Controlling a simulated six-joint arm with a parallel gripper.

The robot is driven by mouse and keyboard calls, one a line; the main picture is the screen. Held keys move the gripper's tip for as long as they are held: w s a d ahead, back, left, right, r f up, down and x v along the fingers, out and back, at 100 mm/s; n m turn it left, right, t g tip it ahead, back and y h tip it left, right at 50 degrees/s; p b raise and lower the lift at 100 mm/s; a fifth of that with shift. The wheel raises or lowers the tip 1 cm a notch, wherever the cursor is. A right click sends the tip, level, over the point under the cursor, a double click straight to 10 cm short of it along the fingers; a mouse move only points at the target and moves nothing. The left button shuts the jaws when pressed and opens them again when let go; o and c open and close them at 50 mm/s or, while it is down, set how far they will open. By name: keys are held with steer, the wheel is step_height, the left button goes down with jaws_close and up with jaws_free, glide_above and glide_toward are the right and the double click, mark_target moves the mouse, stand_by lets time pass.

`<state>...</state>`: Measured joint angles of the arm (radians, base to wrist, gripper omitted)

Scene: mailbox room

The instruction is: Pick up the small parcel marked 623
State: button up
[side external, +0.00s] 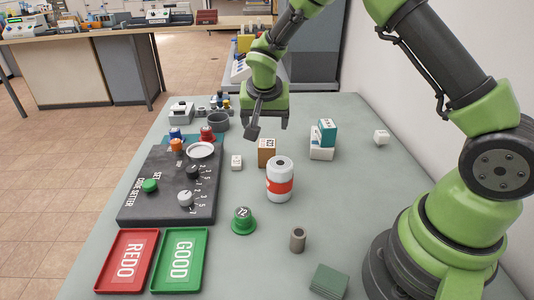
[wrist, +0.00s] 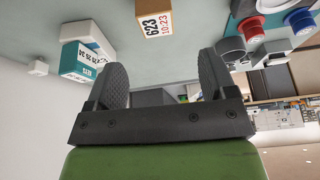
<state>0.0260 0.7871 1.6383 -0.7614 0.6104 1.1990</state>
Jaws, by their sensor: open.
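The small parcel marked 623 (wrist: 155,18) is a brown box with a white label, cut off by the top edge of the wrist view. In the side view the brown parcel (side external: 264,154) stands on the grey table behind the white and red can. My gripper (side external: 268,126) is above the table, apart from the parcel and higher than it. In the wrist view my gripper (wrist: 162,80) has its two dark fingers spread, with nothing held between them. The parcel lies beyond the fingertips in that view.
The white and red can (side external: 280,182) stands just in front of the parcel. The dark control panel (side external: 165,205) lies farther left.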

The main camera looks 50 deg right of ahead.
mark_target(267, 143)
steer(key=x, duration=0.5)
steer(key=shift+f, duration=0.4)
steer(key=shift+x, duration=2.75)
steer(key=shift+s, duration=0.2)
steer(key=c, duration=1)
